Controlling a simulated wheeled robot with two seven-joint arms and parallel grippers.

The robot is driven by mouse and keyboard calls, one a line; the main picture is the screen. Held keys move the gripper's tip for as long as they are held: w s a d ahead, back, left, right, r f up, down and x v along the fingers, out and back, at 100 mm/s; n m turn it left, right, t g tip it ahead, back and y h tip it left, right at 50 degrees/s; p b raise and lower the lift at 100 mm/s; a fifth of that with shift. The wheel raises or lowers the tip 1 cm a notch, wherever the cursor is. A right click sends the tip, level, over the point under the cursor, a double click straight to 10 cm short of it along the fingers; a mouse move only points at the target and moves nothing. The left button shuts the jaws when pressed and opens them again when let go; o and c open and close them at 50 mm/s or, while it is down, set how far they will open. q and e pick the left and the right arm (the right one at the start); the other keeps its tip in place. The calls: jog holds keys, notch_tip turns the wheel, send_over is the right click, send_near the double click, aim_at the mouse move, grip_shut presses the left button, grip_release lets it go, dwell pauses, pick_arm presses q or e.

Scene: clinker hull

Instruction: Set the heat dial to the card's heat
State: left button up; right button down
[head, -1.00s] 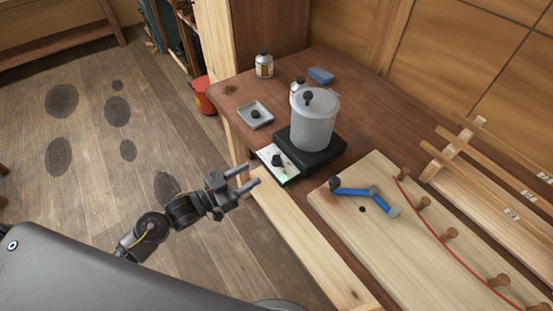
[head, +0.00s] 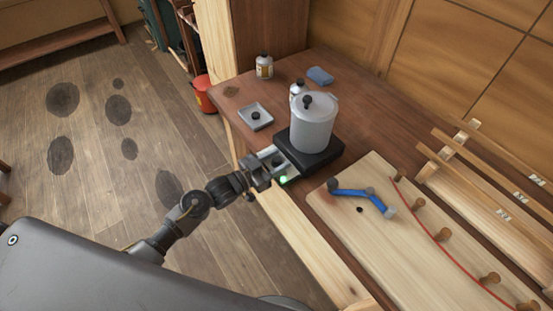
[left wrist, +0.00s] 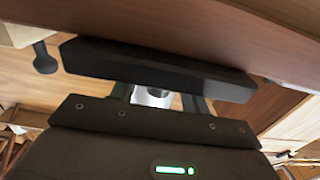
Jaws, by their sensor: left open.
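The hot plate (head: 318,160) is a black block with a lidded grey pot (head: 313,125) on it. Its pale control panel (head: 289,171) faces the table's front edge and shows a green light (head: 283,180). The dark heat dial stood on this panel in the earlier head view; now my gripper largely covers it. My left gripper (head: 272,163) is open, with its fingers over the panel at the dial. I cannot tell whether they touch the dial. No readable heat card shows. My right gripper is not in view.
A small grey tray (head: 256,116) with a dark knob lies behind the panel. A pale board (head: 400,220) with a blue hinged piece (head: 362,192) and pegs lies to the right.

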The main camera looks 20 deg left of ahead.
pick_arm(q)
jog(key=c, duration=1)
jog(key=shift+o, duration=0.2)
jog(key=shift+w+f+m+g+h+b, duration=0.1)
jog(key=shift+f+m+g+h+b, duration=0.05)
jog(key=shift+m+g+h+b, duration=0.9)
jog(key=shift+m+g+h, duration=0.35)
jog(key=shift+g, duration=0.1)
jog(key=shift+r+g+h, duration=0.2)
jog(key=shift+g+h, duration=0.1)
jog(key=o, duration=1)
jog(key=shift+c, duration=0.2)
